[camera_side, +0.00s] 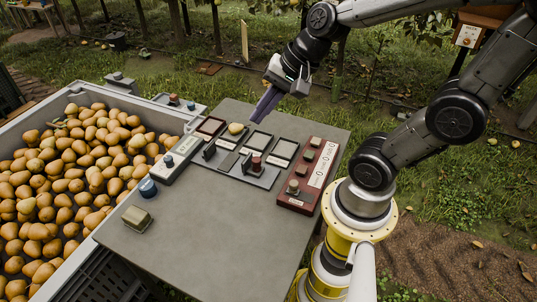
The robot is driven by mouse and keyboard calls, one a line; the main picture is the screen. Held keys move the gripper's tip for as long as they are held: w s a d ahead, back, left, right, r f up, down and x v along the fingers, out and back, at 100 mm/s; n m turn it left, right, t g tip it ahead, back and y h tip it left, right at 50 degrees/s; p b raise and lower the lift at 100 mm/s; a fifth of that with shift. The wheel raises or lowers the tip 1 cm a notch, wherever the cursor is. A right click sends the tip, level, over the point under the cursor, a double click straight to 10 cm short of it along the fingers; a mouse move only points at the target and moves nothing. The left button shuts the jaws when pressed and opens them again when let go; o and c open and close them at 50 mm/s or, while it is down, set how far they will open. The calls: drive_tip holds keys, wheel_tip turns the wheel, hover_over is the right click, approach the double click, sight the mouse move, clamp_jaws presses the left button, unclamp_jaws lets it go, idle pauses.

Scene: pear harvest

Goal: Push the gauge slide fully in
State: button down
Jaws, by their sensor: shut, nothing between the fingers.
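My gripper (266,104), with purple fingers, is shut and empty. It hangs above the back edge of the table, pointing down and left, apart from everything on the tabletop. A grey panel (262,181) with a row of framed plates lies below it. On this panel stand a dark red knob (256,163) and a black upright piece (209,152). One of these may belong to the gauge slide; I cannot tell which, nor how far in it sits.
A red-brown box (296,204) with several knobs is at the table's right. A pear-filled bin (185,118) adjoins the table (205,250), whose front is clear.

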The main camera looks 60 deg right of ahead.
sight(250, 156)
drive_tip(key=s+d+f+m+g, duration=0.2)
drive_tip(key=s+d+f+m, duration=0.1)
drive_tip(key=d+f+m, duration=1.3)
drive_tip(key=x, duration=0.9)
drive_tip(key=shift+a, duration=0.2)
drive_tip(key=w, duration=0.1)
drive_tip(key=w+a, duration=0.1)
drive_tip(key=shift+w+a+f, duration=0.1)
drive_tip(key=shift+w+f, duration=0.15)
drive_tip(key=shift+w, duration=0.1)
drive_tip(key=shift+w+a, duration=0.3)
drive_tip(key=shift+w, duration=0.3)
drive_tip(key=w, duration=0.5)
